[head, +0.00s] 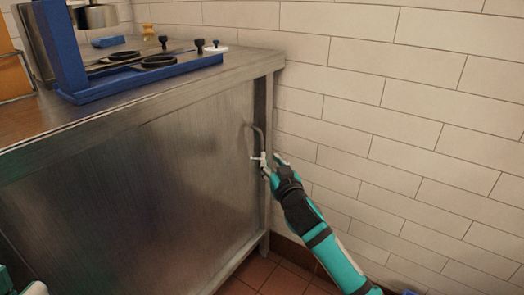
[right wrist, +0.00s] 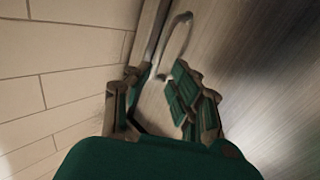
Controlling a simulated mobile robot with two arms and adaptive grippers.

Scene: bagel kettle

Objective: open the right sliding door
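The right sliding door (head: 170,165) is a brushed steel panel on the front of a metal cabinet. It looks closed. Its curved bar handle (head: 260,137) is near the door's right edge, and the handle also shows in the right wrist view (right wrist: 181,35). My right gripper (head: 268,163) is at the handle's lower end. In the right wrist view its fingers (right wrist: 160,76) are apart, with the handle's lower end between or just beyond the tips. I cannot tell whether they touch it. A small part of what looks like my left gripper (head: 36,288) shows at the bottom left corner.
A white tiled wall (head: 400,110) stands close to the right of the cabinet. On the steel countertop (head: 150,105) are a blue stand (head: 140,77) with black rings and several small items. Red floor tiles (head: 280,275) show below.

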